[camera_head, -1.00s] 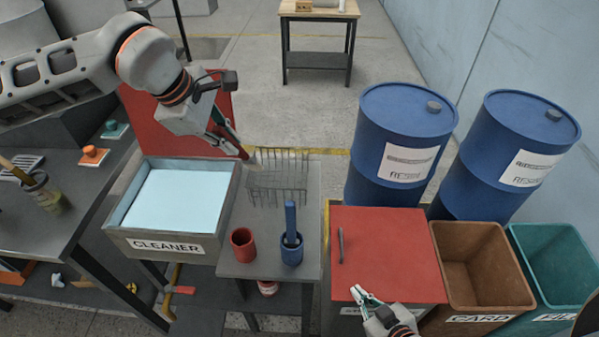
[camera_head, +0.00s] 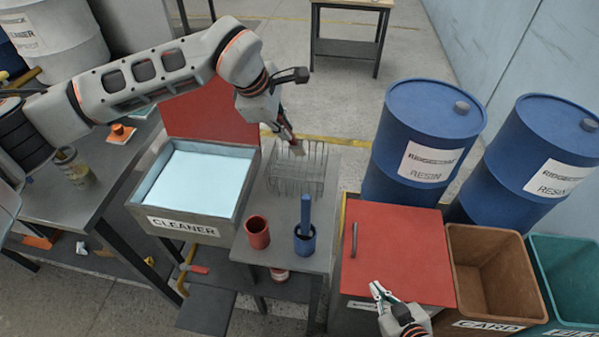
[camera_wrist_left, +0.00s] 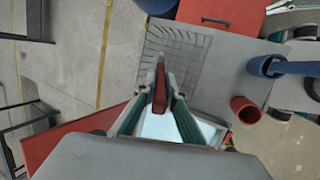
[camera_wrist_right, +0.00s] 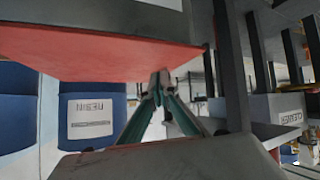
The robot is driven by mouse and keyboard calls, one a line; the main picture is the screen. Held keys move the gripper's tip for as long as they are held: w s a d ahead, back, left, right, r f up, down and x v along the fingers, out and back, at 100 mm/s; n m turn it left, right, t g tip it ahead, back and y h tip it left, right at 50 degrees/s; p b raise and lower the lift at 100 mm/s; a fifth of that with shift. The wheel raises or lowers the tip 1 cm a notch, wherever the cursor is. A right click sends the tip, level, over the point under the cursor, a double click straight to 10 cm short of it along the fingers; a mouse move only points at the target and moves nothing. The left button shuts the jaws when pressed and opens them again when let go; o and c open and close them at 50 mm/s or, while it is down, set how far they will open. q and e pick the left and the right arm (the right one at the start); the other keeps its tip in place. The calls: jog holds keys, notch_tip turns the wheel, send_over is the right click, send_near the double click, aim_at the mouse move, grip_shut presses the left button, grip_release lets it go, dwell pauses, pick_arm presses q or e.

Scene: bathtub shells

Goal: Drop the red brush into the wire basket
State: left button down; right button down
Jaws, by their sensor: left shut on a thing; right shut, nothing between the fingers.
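The red brush (camera_wrist_left: 160,92) is held in my left gripper (camera_wrist_left: 162,82), which is shut on it. In the head view my left gripper (camera_head: 285,130) is at the far side of the wire basket (camera_head: 284,184), with the brush's pale bristle end (camera_head: 297,149) pointing down in front of the basket's far, upper part. How high the brush is above the basket is hard to tell. The basket also shows in the left wrist view (camera_wrist_left: 182,50), just beyond the fingertips. My right gripper (camera_head: 377,292) is shut and empty beside the red-topped cabinet (camera_head: 400,250).
A red cup (camera_head: 257,232) and a blue cup (camera_head: 304,241) with a blue handle upright in it stand on the same grey table, nearer than the basket. The CLEANER tray (camera_head: 180,226) with its red lid raised is to the left. Blue drums (camera_head: 425,140) stand to the right.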

pick_arm(q)
jog(key=shift+f, duration=0.5)
jog(key=c, duration=2)
grip_release()
jog(key=v, duration=1.2)
jog(key=shift+a, duration=0.1)
